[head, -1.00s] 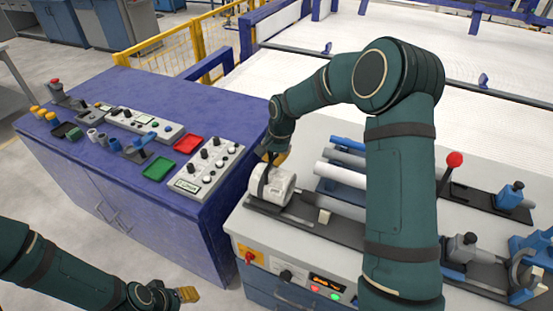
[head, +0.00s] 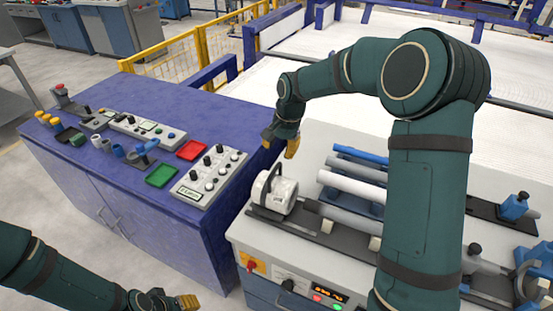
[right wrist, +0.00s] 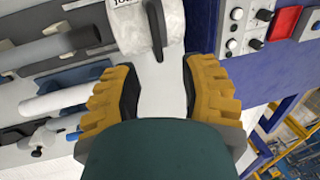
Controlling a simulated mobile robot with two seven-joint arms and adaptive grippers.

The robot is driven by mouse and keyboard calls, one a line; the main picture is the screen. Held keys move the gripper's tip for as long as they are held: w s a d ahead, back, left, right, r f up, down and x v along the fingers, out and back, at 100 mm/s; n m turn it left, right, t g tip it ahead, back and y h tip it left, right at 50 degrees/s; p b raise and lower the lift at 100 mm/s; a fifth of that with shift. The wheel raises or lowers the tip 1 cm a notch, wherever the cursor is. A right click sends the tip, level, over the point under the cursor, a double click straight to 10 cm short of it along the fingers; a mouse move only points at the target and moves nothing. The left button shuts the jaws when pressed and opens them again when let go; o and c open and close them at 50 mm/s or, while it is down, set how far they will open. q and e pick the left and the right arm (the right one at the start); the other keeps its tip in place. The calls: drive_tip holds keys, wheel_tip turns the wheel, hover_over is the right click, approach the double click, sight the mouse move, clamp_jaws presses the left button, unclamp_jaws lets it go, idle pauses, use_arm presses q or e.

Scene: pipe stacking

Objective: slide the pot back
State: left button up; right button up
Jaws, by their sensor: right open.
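The pot (head: 283,196), a whitish round body with a dark handle, sits at the left end of a dark rail (head: 310,233) on the white machine top. It also shows at the top of the right wrist view (right wrist: 180,22), where its handle points down between my fingers. My right gripper (head: 280,145) is open and empty, above and behind the pot and apart from it. The open fingers also show in the right wrist view (right wrist: 160,75). My left gripper (head: 187,301) is at the bottom edge, away from the machine; its jaws cannot be made out.
Pipes (head: 350,187) lie on the machine top right of the pot, partly behind my right arm. A blue cabinet (head: 200,235) with a button panel (head: 208,178), a green tray (head: 161,175) and a red tray (head: 192,150) stands at the left. A yellow fence (head: 225,42) stands behind.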

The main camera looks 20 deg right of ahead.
drive_tip(key=r, duration=0.3)
drive_tip(key=shift+s+d+r, duration=0.2)
drive_tip(key=shift+s+r, duration=0.05)
drive_tip(key=shift+f, duration=0.1)
